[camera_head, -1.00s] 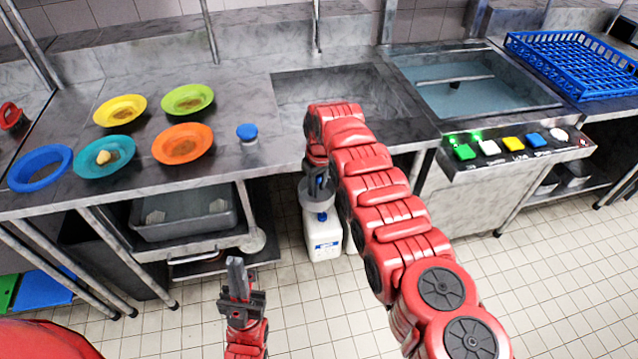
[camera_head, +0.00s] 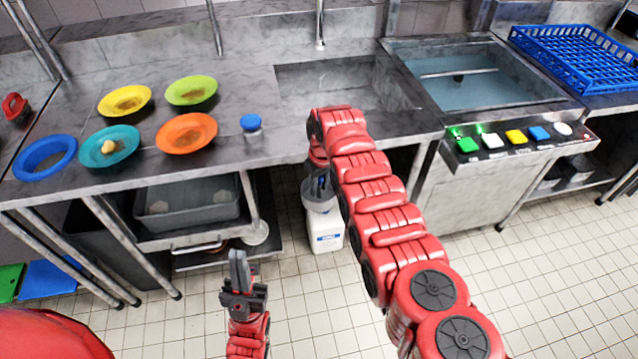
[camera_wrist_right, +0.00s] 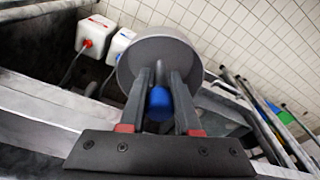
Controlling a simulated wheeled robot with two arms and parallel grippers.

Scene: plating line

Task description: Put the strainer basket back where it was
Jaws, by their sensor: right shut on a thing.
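The strainer basket (camera_head: 317,197) is a grey round piece held in my right gripper (camera_head: 320,180), below the front edge of the counter and above a white jug. In the right wrist view the basket (camera_wrist_right: 160,48) is a grey disc beyond the fingertips of my right gripper (camera_wrist_right: 159,82). The fingers are shut on its upright handle, and a blue part shows between them. The basket's inside is hidden. My left gripper (camera_head: 238,262) is low over the floor, apart from everything, with its fingers together and nothing visible between them.
The sink basin (camera_head: 345,88) lies behind my right arm, with a water-filled basin (camera_head: 470,85) to its right. Coloured plates (camera_head: 186,134) and a blue-capped jar (camera_head: 251,125) stand on the counter. The white jug (camera_head: 326,235) stands on the floor below. A grey tub (camera_head: 190,205) sits on the lower shelf.

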